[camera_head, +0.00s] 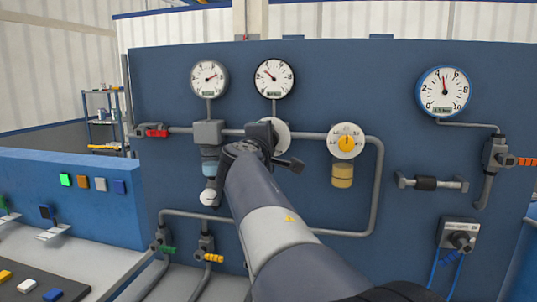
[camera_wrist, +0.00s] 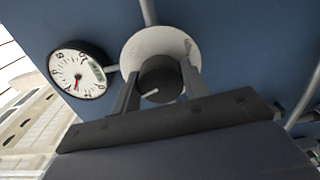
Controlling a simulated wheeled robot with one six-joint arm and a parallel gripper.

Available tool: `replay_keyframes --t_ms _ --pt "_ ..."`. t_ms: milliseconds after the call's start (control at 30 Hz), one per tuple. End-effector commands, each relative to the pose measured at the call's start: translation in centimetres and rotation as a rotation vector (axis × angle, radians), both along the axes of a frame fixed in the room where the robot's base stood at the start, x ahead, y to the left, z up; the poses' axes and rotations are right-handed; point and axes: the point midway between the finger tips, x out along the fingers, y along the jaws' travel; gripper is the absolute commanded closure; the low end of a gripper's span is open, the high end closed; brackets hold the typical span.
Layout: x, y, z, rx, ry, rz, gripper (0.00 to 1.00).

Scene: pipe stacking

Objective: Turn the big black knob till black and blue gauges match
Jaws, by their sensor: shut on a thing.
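The big black knob (camera_wrist: 158,76) sits on a round white plate (camera_wrist: 152,45). In the wrist view my gripper (camera_wrist: 160,70) has one finger on each side of the knob and is shut on it. A white mark shows on the knob's face. In the head view my arm mostly hides the knob, and the plate (camera_head: 283,140) shows behind it. The black-rimmed gauge (camera_head: 274,78) is above the knob, its needle pointing up and left; it also shows in the wrist view (camera_wrist: 78,72). The blue-rimmed gauge (camera_head: 443,91) is at the right, its needle pointing almost straight up.
A grey-rimmed gauge (camera_head: 209,78) hangs left of the black one. A yellow knob (camera_head: 346,143) on a white dial is right of my gripper. Grey pipes, a red-handled valve (camera_head: 156,131) and an orange-handled valve (camera_head: 527,161) stick out from the blue panel (camera_head: 350,80).

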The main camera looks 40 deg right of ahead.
Motion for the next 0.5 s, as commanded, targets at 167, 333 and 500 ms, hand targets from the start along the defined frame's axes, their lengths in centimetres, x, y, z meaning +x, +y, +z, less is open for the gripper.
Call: replay_keyframes --t_ms 167,333,500 --pt "0.01 -0.01 -0.54 0.089 -0.100 0.000 0.81" --pt "0.01 -0.02 -0.47 0.154 -0.171 -0.001 0.81" --pt "0.01 -0.02 -0.34 0.195 -0.217 -0.001 0.81"
